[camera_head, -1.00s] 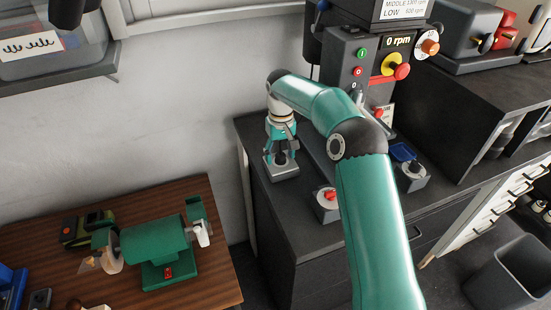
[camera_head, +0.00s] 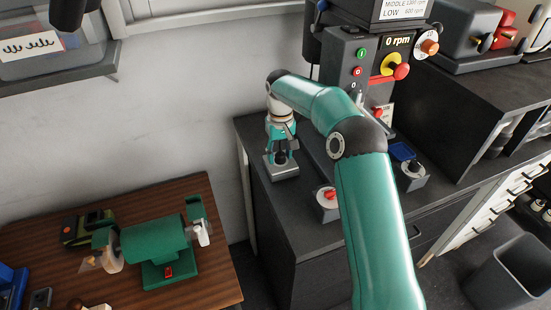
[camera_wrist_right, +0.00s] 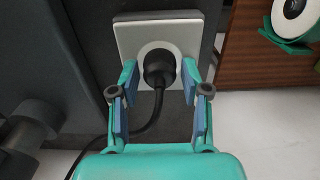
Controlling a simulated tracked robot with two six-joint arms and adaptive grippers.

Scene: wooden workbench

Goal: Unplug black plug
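The black plug (camera_wrist_right: 159,68) sits in the round recess of a square light-grey socket plate (camera_wrist_right: 127,36) in the right wrist view. Its black cable (camera_wrist_right: 150,122) runs down and to the left. My right gripper (camera_wrist_right: 159,78) is open, with one finger on each side of the plug. Gaps show between the fingers and the plug, and the fingertips reach close to the plate. In the head view my right gripper (camera_head: 281,155) points down over the socket block (camera_head: 283,173) on the dark cabinet, and it mostly hides the plug. I do not see my left gripper.
A drill press with a control panel (camera_head: 372,62) stands right of the socket. A red-knobbed switch (camera_head: 327,197) sits in front. A wooden bench (camera_head: 205,290) with a green grinder (camera_head: 157,243) is at the lower left. A grey wall (camera_head: 190,110) is behind.

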